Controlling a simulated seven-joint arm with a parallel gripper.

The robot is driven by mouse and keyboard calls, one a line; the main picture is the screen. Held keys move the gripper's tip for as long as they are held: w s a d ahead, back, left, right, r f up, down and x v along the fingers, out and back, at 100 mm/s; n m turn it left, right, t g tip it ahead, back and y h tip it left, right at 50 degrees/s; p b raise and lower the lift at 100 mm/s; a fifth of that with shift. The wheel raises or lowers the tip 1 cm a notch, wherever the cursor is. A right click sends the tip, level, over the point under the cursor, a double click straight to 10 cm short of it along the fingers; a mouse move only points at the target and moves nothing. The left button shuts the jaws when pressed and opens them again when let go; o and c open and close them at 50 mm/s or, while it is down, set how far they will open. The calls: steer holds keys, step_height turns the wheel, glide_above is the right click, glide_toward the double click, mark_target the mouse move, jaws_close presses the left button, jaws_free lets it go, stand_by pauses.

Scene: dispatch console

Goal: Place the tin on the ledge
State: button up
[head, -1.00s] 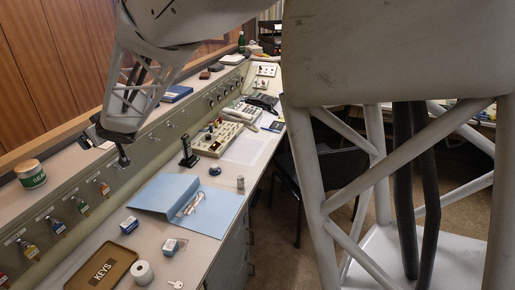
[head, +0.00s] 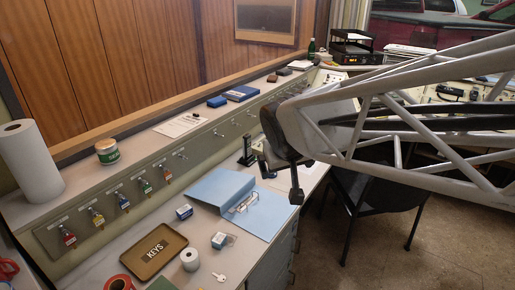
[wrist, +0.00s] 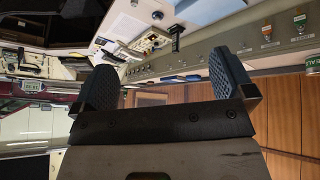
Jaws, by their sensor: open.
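The tin (head: 107,152), with a green and white label and a pale lid, stands upright on the ledge (head: 140,146), the raised shelf along the back of the console. It also shows, cut off, at the right edge of the wrist view (wrist: 313,66). My gripper (head: 284,165) is well to the right of the tin, in the air in front of the console. In the wrist view its two padded fingers (wrist: 166,80) are wide apart with nothing between them. The gripper does not touch the tin.
A paper roll (head: 28,163) stands left of the tin, a sheet (head: 183,125) lies right of it. Key tags hang on the panel below. A keys tray (head: 153,250), tape roll (head: 190,259) and blue folder (head: 225,194) lie on the desk. A chair (head: 375,190) stands right.

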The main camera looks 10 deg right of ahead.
steer(key=s+d+f+g, duration=0.1)
steer(key=s, duration=0.7)
steer(key=s+d+f+m+g+y, duration=0.1)
steer(key=s+f+g, duration=0.1)
steer(key=s, duration=0.6)
steer(key=shift+f, duration=0.25)
